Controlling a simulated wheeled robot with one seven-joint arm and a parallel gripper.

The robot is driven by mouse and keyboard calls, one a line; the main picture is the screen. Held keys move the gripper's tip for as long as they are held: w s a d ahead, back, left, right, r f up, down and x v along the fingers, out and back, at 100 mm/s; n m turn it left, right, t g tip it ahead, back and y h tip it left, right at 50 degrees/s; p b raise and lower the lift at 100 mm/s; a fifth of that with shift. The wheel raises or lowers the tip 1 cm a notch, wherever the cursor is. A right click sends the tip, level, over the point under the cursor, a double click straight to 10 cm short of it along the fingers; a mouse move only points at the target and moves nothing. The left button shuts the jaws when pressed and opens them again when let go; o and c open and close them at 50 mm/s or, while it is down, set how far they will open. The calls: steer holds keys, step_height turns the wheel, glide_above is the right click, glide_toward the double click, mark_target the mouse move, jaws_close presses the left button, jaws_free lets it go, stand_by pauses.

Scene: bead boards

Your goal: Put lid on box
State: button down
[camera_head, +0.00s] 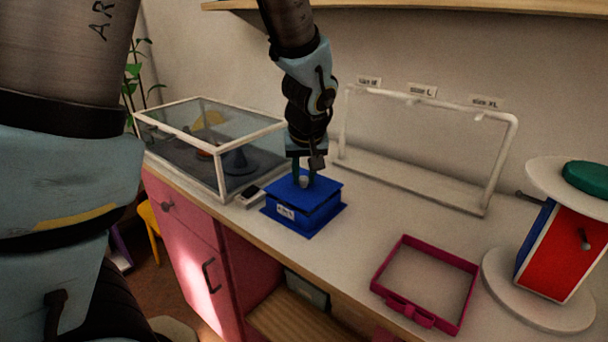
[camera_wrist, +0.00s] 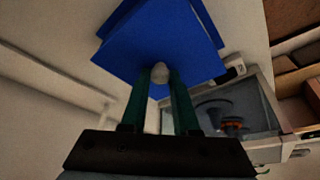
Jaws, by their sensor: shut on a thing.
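The blue box (camera_head: 314,217) stands on the white counter, with a white label on its front. Its blue lid (camera_head: 279,188) is over the top of the box; I cannot tell whether it rests fully on the rim. My gripper (camera_head: 304,181) points down from above. In the wrist view the two green fingers of my gripper (camera_wrist: 161,78) are shut on the pale round knob (camera_wrist: 160,71) of the lid (camera_wrist: 150,42). Part of the box shows past the lid's edge there, and the rest is hidden.
A glass case (camera_head: 222,181) stands left of the box, with a small dark device (camera_head: 249,196) between them. A white rack (camera_head: 410,178) stands behind to the right. A magenta tray frame (camera_head: 377,278) and a red-and-blue drum stand (camera_head: 562,255) are on the right. Counter between box and frame is clear.

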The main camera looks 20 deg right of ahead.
steer(key=shift+f+b, duration=0.45)
steer(key=shift+b, duration=0.2)
stand_by(0.5)
stand_by(0.4)
steer(key=shift+c, duration=0.9)
jaws_free()
steer(key=shift+r, duration=0.1)
steer(key=shift+r+p, duration=2.8)
steer(key=shift+r, duration=1.2)
jaws_close()
